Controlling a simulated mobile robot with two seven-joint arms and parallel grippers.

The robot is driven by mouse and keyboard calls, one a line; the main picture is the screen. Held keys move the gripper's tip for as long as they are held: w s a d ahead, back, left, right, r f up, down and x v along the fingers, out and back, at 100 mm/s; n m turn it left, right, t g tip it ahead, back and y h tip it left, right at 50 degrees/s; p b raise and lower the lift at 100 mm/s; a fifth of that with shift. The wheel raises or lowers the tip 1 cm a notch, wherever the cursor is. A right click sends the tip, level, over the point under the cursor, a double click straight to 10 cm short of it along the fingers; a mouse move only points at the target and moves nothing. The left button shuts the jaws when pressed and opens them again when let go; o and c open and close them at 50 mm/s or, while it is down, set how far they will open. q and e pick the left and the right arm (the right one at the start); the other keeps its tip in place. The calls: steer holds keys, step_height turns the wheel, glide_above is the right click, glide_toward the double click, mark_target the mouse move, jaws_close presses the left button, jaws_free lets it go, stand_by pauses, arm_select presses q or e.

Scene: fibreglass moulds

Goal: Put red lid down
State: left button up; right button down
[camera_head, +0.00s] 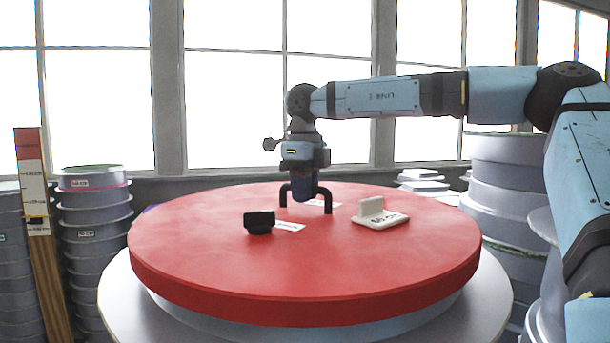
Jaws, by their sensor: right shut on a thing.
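The red lid (300,262) is a large thick round disc in the middle of the view. It lies level over a pale round mould (330,323), whose side shows below its front edge; I cannot tell whether the two touch. A black handle (328,198) stands on the lid towards the back. My right gripper (304,193) points straight down at the handle and is shut on it; the gripper body hides the handle's middle and the fingertips are hard to make out. My left gripper is not in view.
A pale round table (120,290) surrounds the mould. Stacked grey moulds stand left (95,215) and right (495,185). A wooden post (42,260) stands left; windows are behind.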

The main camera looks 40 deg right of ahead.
mark_target(305, 210)
step_height(305, 210, down, 3)
steer(key=shift+p, duration=0.4)
steer(key=shift+f, duration=0.3)
steer(key=shift+d+f, duration=0.1)
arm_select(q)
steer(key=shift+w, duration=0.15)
arm_select(e)
steer(key=c, duration=1.5)
jaws_free()
steer(key=shift+f, duration=0.1)
steer(key=o, duration=0.4)
steer(key=shift+s, duration=0.1)
steer(key=shift+c, duration=0.2)
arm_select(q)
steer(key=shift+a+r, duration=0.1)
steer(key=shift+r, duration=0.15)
arm_select(e)
steer(key=shift+o, duration=0.2)
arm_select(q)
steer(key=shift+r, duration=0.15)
arm_select(e)
steer(key=shift+r, duration=0.2)
